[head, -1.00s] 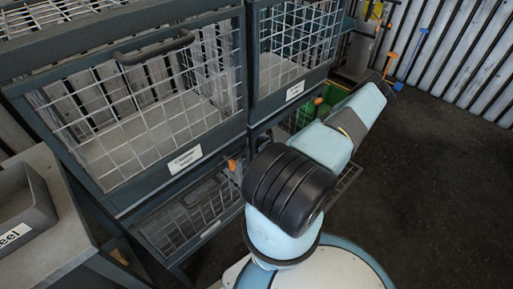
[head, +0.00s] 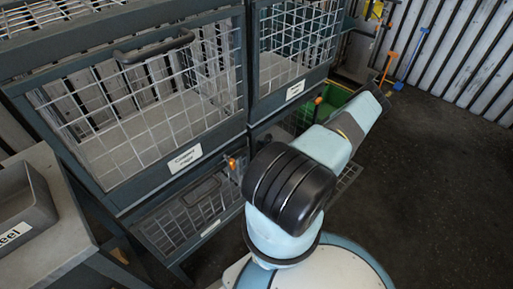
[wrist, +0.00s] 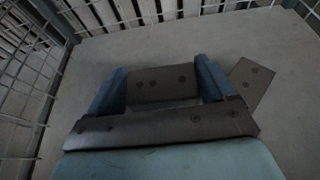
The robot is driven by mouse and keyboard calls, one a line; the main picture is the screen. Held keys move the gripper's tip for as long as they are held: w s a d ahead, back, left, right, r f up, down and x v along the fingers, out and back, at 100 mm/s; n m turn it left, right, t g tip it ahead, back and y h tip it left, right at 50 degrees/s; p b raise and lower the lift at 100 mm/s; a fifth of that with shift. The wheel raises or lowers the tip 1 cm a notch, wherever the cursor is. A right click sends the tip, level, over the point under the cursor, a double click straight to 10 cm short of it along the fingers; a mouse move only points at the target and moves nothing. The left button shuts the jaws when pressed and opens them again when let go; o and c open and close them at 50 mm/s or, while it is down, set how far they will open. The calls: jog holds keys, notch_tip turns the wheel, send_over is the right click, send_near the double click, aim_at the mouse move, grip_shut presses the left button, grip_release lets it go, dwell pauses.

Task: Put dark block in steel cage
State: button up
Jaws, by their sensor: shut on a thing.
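In the wrist view my gripper (wrist: 163,82) has its two blue fingers closed against a dark flat block (wrist: 160,84) with small round marks, held between them. A wide dark bar with similar marks crosses nearer the camera; I cannot tell whether it is part of my gripper. Below is a pale grey floor (wrist: 285,110) bounded by white wire mesh (wrist: 25,80). In the head view the gripper and block are hidden beyond my arm. Wire cages stand there, a left one (head: 185,160) and a right one (head: 295,93); their labels are too small to read surely.
A dark marked piece (wrist: 251,82) shows just right of the right finger. In the head view, a grey bin (head: 25,203) with a label ending in "eel" stands on the bench at left. A green container (head: 335,97) is behind my arm. Dark floor (head: 430,190) is open at right.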

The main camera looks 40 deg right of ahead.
jog(key=shift+f, duration=0.1)
jog(key=o, duration=1)
jog(key=shift+s, duration=0.1)
jog(key=shift+r, duration=0.25)
jog(key=v, duration=1.2)
jog(key=shift+r, duration=0.4)
